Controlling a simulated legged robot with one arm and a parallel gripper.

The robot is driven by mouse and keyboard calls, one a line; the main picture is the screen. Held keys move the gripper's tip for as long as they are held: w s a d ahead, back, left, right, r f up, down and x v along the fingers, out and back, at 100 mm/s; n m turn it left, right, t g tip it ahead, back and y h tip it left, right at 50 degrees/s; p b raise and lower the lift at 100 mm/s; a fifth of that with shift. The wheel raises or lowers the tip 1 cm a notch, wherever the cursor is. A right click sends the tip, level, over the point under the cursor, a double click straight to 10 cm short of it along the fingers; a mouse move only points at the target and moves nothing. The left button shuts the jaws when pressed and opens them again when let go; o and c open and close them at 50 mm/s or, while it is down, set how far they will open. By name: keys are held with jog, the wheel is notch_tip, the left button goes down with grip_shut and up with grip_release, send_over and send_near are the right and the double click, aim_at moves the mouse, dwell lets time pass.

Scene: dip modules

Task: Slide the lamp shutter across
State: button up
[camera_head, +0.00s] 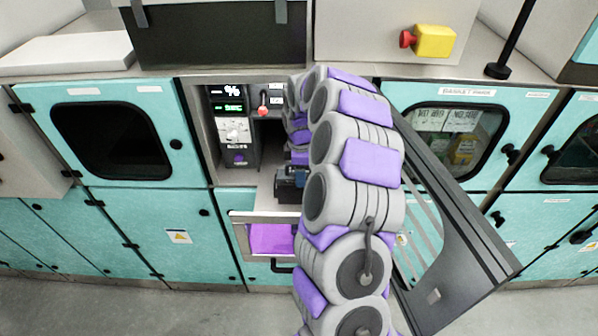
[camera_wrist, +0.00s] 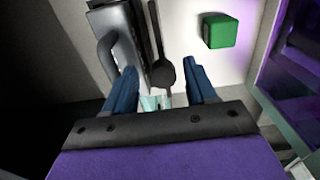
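My gripper (camera_wrist: 160,78) shows in the wrist view with its two blue fingers spread apart. Nothing is clearly held between them. A dark rod with a rounded end (camera_wrist: 162,73) appears between the fingertips; I cannot tell whether they touch it. To the left is a grey metal plate with a curved handle (camera_wrist: 108,58), close to the left finger. I cannot tell for sure which of these is the lamp shutter.
A green block (camera_wrist: 219,31) sits on the pale surface right of the fingers. The bay has a panel with displays (camera_head: 232,105) and a red-knobbed lever (camera_head: 263,106). An open door (camera_head: 455,245) stands right of my arm. A drawer with purple contents (camera_head: 270,238) lies below.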

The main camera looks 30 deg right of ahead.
jog(key=shift+w+a+r, duration=0.1)
jog(key=shift+a+r, duration=0.05)
jog(key=shift+r, duration=0.25)
notch_tip(320, 180, up, 16)
jog(key=b, duration=0.2)
jog(key=shift+d+r, duration=0.2)
jog(key=shift+d, duration=0.05)
dwell(0.4)
